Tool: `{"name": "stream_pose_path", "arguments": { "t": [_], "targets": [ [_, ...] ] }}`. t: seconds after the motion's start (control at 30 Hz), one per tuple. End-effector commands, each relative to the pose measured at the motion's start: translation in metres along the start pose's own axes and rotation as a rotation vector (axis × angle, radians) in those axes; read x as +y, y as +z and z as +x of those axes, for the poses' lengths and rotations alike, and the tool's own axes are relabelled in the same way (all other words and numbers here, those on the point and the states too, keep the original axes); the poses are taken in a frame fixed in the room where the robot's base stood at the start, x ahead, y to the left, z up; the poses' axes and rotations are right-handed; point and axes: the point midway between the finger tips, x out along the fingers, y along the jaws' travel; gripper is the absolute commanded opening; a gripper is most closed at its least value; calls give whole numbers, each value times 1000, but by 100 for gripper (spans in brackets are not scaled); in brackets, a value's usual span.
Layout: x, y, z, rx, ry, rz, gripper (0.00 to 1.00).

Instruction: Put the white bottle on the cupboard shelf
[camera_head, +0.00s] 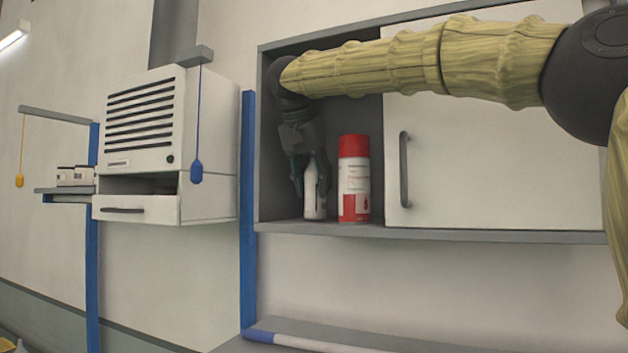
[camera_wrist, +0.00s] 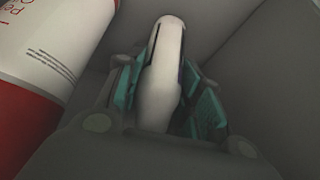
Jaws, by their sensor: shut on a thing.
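The white bottle (camera_head: 315,205) is upright inside the open left part of the cupboard, at shelf level. Its base appears to be at the cupboard shelf (camera_head: 290,225); I cannot tell whether it bears fully on it. My gripper (camera_head: 311,178) points down and is shut on the bottle's upper part. In the wrist view the bottle (camera_wrist: 163,75) stands between the teal finger pads of my gripper (camera_wrist: 170,98). The fingers hide part of the bottle.
A red and white can (camera_head: 354,180) stands on the shelf just right of the bottle. The cupboard's white sliding door (camera_head: 490,150) with a grey handle covers the right part. A white vented unit (camera_head: 145,125) hangs on the wall at left.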

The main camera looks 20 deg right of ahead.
Motion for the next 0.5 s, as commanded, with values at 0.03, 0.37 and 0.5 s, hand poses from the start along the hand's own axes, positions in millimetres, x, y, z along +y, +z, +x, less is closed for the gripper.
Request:
{"name": "stream_pose_path", "arguments": {
  "t": [0.03,0.37,0.5],
  "targets": [
    [0,0,0,0,0,0,4],
    [0,0,2,-1,1,0,58],
    [0,0,1,-1,0,0,58]
  ]
}}
